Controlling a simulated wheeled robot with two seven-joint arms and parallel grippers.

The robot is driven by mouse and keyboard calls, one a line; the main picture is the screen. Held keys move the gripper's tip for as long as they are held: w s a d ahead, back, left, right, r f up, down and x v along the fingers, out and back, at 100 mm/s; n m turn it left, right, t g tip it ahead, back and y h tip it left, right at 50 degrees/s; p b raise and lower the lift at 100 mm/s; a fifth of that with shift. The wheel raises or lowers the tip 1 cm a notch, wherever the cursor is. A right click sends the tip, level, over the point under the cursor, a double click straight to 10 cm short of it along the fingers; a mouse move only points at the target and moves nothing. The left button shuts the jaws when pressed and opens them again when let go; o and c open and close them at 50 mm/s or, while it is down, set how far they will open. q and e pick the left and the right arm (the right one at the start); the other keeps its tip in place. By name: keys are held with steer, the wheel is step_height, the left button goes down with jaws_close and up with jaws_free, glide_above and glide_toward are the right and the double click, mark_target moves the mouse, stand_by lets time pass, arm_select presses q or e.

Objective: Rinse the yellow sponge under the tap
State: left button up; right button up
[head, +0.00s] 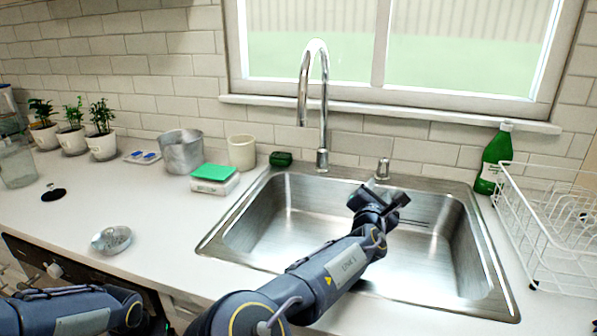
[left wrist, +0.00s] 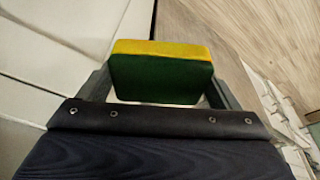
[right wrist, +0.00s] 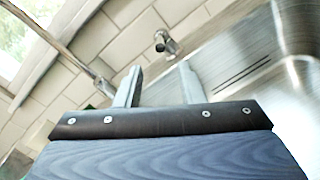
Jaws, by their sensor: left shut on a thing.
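The yellow sponge (left wrist: 165,50) has a dark green side. In the left wrist view it sits between the two fingers of my left gripper (left wrist: 160,85), which is shut on it. That gripper is outside the head view. The chrome tap (head: 323,110) arches at the back of the steel sink (head: 290,215). A small chrome fitting (head: 383,169), perhaps its handle, stands to the right of it and also shows in the right wrist view (right wrist: 165,42). My right gripper (head: 388,194) is open and empty over the sink, in front of that fitting. No water is visible.
A white dish rack (head: 545,240) and green bottle (head: 495,160) stand right of the sink. Left are a white scale with a green top (head: 213,179), a beige cup (head: 242,152), a metal pot (head: 181,151), a glass dish (head: 111,240) and potted plants (head: 101,143). A green block (head: 281,159) lies behind the sink.

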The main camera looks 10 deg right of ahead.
mark_target(382, 177)
steer(key=x, duration=1.1)
steer(key=shift+d+p, duration=0.1)
steer(key=shift+p, duration=0.2)
jaws_close()
